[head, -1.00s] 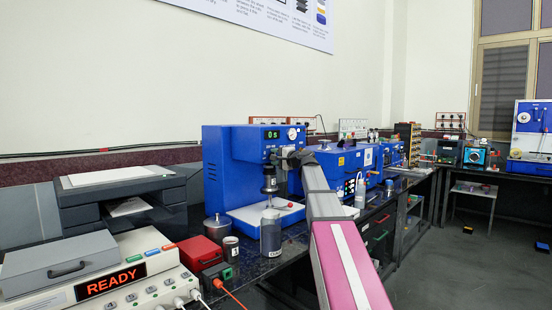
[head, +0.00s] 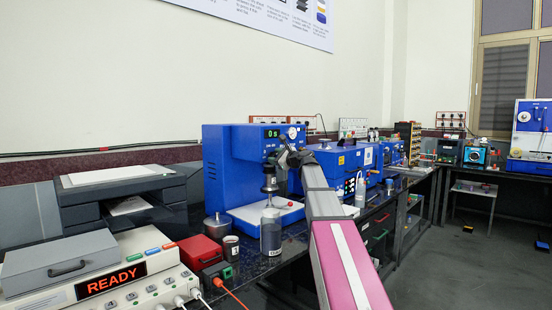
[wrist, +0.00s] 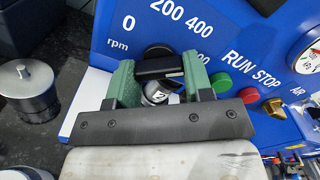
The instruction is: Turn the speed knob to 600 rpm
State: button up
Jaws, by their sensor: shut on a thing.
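The blue mixer (head: 228,165) stands on the bench in the head view, with a small green display (head: 272,134) on its front. In the wrist view its panel shows a speed scale marked 0, 200, 400 and rpm (wrist: 180,22). The black speed knob (wrist: 158,68) sits between the green fingers of my gripper (wrist: 160,78), which are shut on it. Higher scale marks are hidden or out of view. In the head view my gripper (head: 286,157) is at the mixer's front, partly hidden by my own wrist.
Right of the knob are the green RUN button (wrist: 221,82), the red STOP button (wrist: 249,95) and a brass air valve (wrist: 274,108). A lidded metal pot (wrist: 27,85) stands left of the mixer. A grey jar (head: 270,232) stands in front.

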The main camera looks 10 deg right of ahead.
jog(key=shift+f+m, duration=0.1)
jog(key=shift+m, duration=1.5)
jog(key=o, duration=0.9)
jog(key=v, duration=1)
jog(key=shift+s+d, duration=0.15)
jog(key=shift+s, duration=0.25)
